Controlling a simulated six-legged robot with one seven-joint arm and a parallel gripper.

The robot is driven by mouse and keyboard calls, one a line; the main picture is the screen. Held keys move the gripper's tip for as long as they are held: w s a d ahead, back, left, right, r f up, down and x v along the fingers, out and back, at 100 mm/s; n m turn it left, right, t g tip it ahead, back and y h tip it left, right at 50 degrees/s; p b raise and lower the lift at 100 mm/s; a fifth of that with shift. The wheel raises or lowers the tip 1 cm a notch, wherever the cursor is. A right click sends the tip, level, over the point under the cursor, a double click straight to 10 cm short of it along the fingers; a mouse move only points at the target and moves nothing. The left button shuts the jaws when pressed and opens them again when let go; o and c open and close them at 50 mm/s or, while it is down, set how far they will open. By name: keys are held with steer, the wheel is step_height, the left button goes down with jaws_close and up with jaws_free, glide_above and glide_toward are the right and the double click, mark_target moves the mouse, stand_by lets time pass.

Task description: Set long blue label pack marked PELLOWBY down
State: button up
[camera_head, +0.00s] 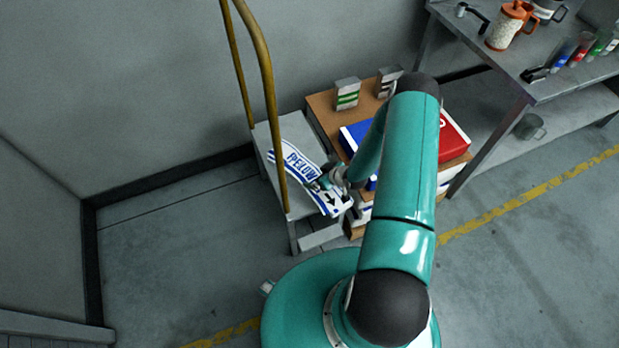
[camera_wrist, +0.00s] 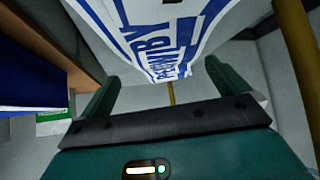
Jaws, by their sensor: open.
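The long label pack marked PELLOWBY (camera_head: 292,155) is white with blue lettering and looks bent along its length. In the head view it lies along the top of a grey step stand (camera_head: 266,138) with a yellow rail. My gripper (camera_head: 328,182) is at the pack's near part, and my arm comes in from the right. In the wrist view the fingers (camera_wrist: 163,80) are spread apart, with the pack (camera_wrist: 150,35) showing above and between them. I cannot tell whether a finger touches it. Part of the pack's near end is hidden by my gripper.
A brown-topped surface (camera_head: 322,112) right beside the stand holds a blue pack (camera_head: 352,135), a red pack (camera_head: 452,137) and small boxes (camera_head: 347,94). A workbench (camera_head: 520,62) with jugs stands at upper right. The yellow rail (camera_head: 270,90) rises close by. Floor at left is clear.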

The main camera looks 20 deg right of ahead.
mark_target(310, 175)
steer(key=x, duration=0.5)
steer(key=shift+s+a+f, duration=0.1)
steer(key=shift+f, duration=0.2)
steer(key=c, duration=1.1)
steer(key=shift+r, duration=0.1)
steer(key=shift+c, duration=1.2)
